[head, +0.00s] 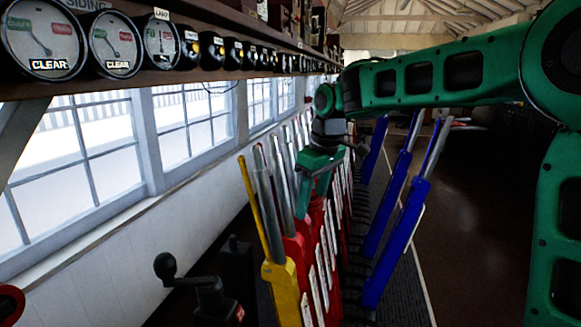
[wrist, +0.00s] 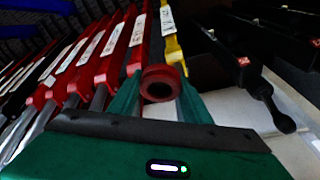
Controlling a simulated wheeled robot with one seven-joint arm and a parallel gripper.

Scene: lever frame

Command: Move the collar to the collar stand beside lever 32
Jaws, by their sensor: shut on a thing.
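My gripper (head: 312,198) points down among the tops of the red levers in the head view. In the wrist view its green fingers (wrist: 160,92) are shut on a dark red ring-shaped collar (wrist: 161,72). The collar's open hole faces the wrist camera. The collar is not clear in the head view. A yellow lever (head: 281,285) stands at the near end of the row, beside red levers (head: 299,255). Lever numbers are too small to read, so I cannot tell which is lever 32. I cannot clearly identify its collar stand.
Blue levers (head: 398,225) lean to the right of the row. Black blocks with small red labels (wrist: 240,55) and a black crank handle (head: 190,285) lie near the yellow lever. A shelf with round dials (head: 43,42) runs overhead at left. The floor at right is open.

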